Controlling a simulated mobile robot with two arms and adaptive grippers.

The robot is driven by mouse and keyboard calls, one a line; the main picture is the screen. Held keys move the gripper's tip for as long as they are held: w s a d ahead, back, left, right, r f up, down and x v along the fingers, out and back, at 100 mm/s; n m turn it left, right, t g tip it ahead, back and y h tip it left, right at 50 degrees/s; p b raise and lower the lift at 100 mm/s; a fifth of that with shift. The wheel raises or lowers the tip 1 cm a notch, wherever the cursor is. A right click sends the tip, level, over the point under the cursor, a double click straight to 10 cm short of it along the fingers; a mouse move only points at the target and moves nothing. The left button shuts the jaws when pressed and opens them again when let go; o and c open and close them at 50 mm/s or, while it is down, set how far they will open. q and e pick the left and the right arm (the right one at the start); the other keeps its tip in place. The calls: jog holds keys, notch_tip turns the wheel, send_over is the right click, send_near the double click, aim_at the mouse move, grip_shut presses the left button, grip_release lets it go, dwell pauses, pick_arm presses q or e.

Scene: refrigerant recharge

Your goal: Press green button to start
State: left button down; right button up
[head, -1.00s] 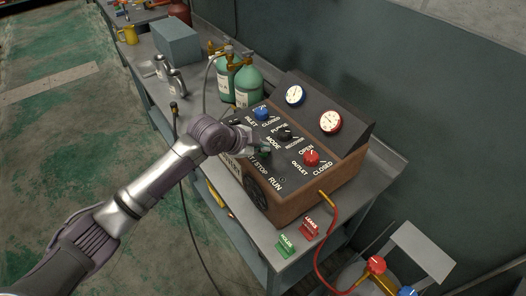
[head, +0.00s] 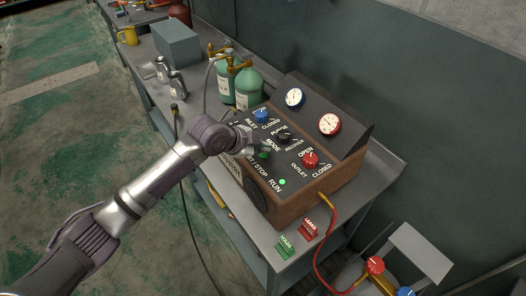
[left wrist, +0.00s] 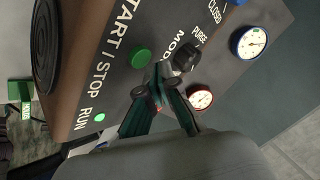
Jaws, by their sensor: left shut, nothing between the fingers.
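The recharge machine (head: 290,210) stands on the bench with a dark sloped panel. Its green START/STOP button (left wrist: 141,58) shows whole in the left wrist view; in the head view it (head: 264,155) is just below my gripper. The RUN light (head: 282,182) glows green, also in the left wrist view (left wrist: 99,117). My left gripper (head: 254,143) is shut and empty, low over the panel. In the left wrist view its fingertips (left wrist: 159,75) are close beside the button, between it and the black MODE knob (left wrist: 185,58). I cannot tell whether they touch the panel. My right gripper is not seen.
A blue inlet knob (head: 262,115), a red outlet knob (head: 311,159) and two gauges (head: 329,124) crowd the panel. Green cylinders (head: 248,85) stand behind it. A red hose (head: 318,262) hangs at the front. Small green and red tags (head: 309,229) stand on the bench.

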aim_at(262, 156)
pick_arm(q)
notch_tip(262, 156, up, 6)
jog(key=p, duration=0.5)
jog(key=shift+p, duration=0.35)
jog(key=shift+f, duration=0.1)
